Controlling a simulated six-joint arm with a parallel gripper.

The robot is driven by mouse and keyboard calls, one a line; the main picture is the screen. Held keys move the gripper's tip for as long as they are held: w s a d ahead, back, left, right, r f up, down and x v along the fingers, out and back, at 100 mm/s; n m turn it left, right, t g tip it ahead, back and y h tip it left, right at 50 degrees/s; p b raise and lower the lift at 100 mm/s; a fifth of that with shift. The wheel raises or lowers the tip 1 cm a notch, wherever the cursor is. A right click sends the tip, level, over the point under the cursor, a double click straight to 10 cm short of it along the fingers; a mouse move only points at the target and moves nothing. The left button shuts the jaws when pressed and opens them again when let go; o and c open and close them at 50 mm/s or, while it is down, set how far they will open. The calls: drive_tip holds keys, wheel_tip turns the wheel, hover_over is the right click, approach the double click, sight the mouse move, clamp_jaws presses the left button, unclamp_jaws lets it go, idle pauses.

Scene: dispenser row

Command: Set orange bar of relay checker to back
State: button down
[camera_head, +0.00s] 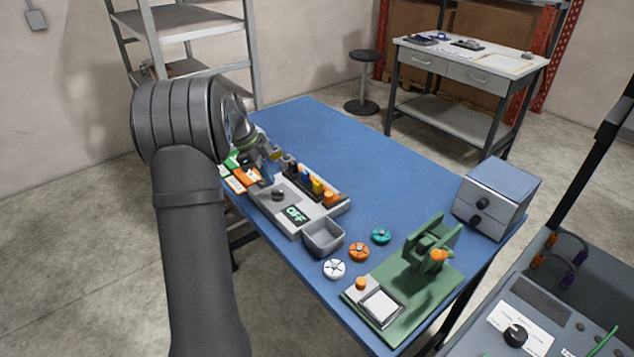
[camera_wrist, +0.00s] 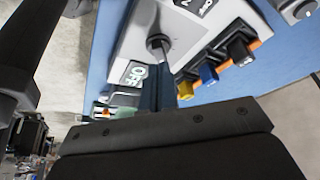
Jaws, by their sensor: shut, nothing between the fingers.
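The relay checker appears to be the pale grey device (camera_head: 268,205) with an "OFF" display (camera_head: 296,215), a dark knob (camera_head: 278,193) and a row of coloured bars. Black, blue, yellow and orange bars show there, the orange bar (camera_head: 328,197) at the end nearer the grey bin. How far back it is set I cannot tell. In the wrist view the black (camera_wrist: 240,52), blue (camera_wrist: 208,74) and yellow (camera_wrist: 186,90) bars show; the orange one seems hidden by my gripper. My gripper (camera_wrist: 160,72) is shut and empty, over the device near the dark knob (camera_wrist: 158,42).
A grey open bin (camera_head: 323,238) stands beside the device. White (camera_head: 334,269), orange (camera_head: 358,252) and teal (camera_head: 381,236) round pieces lie near it. A green fixture (camera_head: 420,275) and a grey drawer box (camera_head: 497,197) stand to the right. The blue table's far part is clear.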

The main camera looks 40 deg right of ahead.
idle(0.3)
drive_tip(key=c, duration=1.8)
unclamp_jaws()
drive_tip(key=shift+c, duration=0.2)
drive_tip(key=o, duration=0.6)
drive_tip(key=s+d+r+m, duration=0.1)
drive_tip(key=s, duration=0.1)
drive_tip(key=s+d+r+m+t+y, duration=0.1)
drive_tip(key=s+d+r, duration=0.1)
drive_tip(key=s, duration=0.1)
drive_tip(key=s+d+r+m+t+y, duration=0.1)
drive_tip(key=s+d+r+m, duration=0.1)
drive_tip(key=s, duration=0.1)
drive_tip(key=shift+s+d, duration=0.1)
drive_tip(key=shift+s, duration=0.15)
drive_tip(key=m+t, duration=0.6)
drive_tip(key=m, duration=0.1)
approach(329, 193)
drive_tip(key=x, duration=0.8)
drive_tip(key=shift+f, duration=0.25)
clamp_jaws()
